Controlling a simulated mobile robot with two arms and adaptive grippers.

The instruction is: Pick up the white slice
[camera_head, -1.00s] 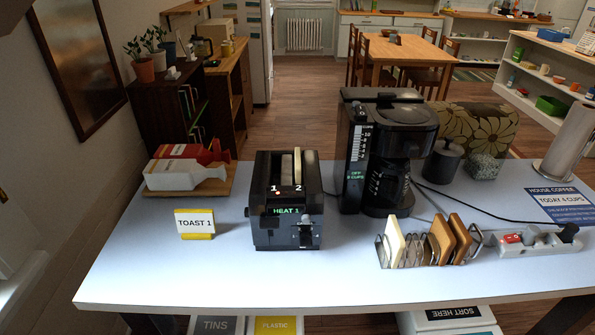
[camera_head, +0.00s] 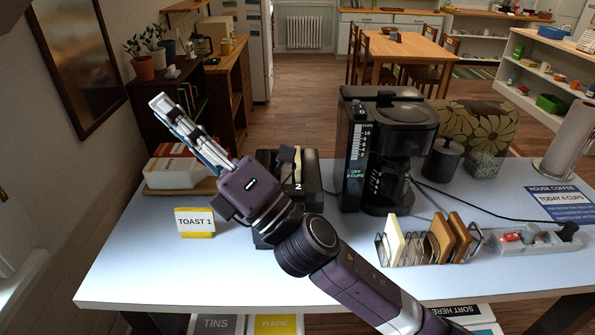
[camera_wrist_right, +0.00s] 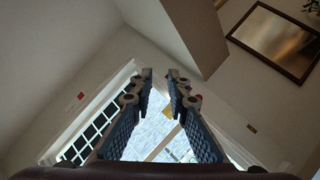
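The white slice (camera_head: 394,241) stands upright at the left end of the wire toast rack (camera_head: 412,262), at the right front of the table. Browner slices (camera_head: 452,238) stand farther right in the rack. My right gripper (camera_head: 166,108) is well away at the table's left, raised and pointing up and left. In the right wrist view its two fingers (camera_wrist_right: 160,76) are apart with nothing between them. My right arm hides most of the black toaster (camera_head: 312,172); part of a pale slice (camera_head: 298,163) shows in it. My left gripper is not in view.
The coffee maker (camera_head: 388,150) stands behind the rack, with a dark canister (camera_head: 443,160) to its right. A power strip (camera_head: 530,240) lies right of the rack. A TOAST 1 card (camera_head: 195,220) and a board with packets (camera_head: 175,168) are at left. The front left tabletop is clear.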

